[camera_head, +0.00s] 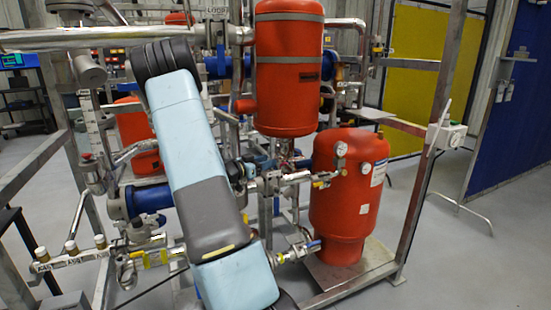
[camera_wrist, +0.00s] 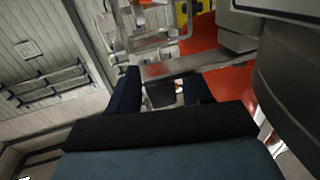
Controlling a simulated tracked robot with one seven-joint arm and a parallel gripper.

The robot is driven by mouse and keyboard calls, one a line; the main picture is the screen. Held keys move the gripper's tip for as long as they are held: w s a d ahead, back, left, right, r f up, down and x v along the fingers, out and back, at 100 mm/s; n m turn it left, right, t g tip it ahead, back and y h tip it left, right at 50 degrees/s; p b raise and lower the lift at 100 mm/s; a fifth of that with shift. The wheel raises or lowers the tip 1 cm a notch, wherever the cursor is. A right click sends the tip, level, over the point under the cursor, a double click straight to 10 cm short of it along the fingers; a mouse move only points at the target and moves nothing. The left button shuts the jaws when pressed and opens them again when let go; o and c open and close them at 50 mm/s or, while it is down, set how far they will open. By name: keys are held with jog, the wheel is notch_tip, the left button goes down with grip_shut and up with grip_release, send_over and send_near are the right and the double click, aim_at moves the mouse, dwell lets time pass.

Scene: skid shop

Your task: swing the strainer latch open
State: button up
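I cannot pick out the strainer latch for certain in either view. My arm crosses the middle of the head view and hides part of the pipework behind it; my gripper does not show there. In the wrist view my gripper (camera_wrist: 162,84) has two dark blue fingers standing apart, so it is open. A small grey block (camera_wrist: 160,95) shows in the gap between the fingers, with a grey metal beam (camera_wrist: 190,65) just past them. I cannot tell whether the block is between the fingers or farther off. No touch is visible.
A red upper tank (camera_head: 288,75) and a red lower tank (camera_head: 348,195) stand right of my arm, inside a grey steel frame (camera_head: 432,130). Valves and pipes crowd low left, including a blue cylinder (camera_head: 147,198). Open grey floor (camera_head: 480,250) lies at right.

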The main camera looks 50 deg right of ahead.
jog(key=shift+d, duration=0.1)
jog(key=s+a+r, duration=0.9)
jog(key=s+r, duration=0.1)
jog(key=r, duration=0.3)
jog(key=shift+s+a, duration=0.2)
jog(key=shift+a, duration=0.05)
dwell(0.6)
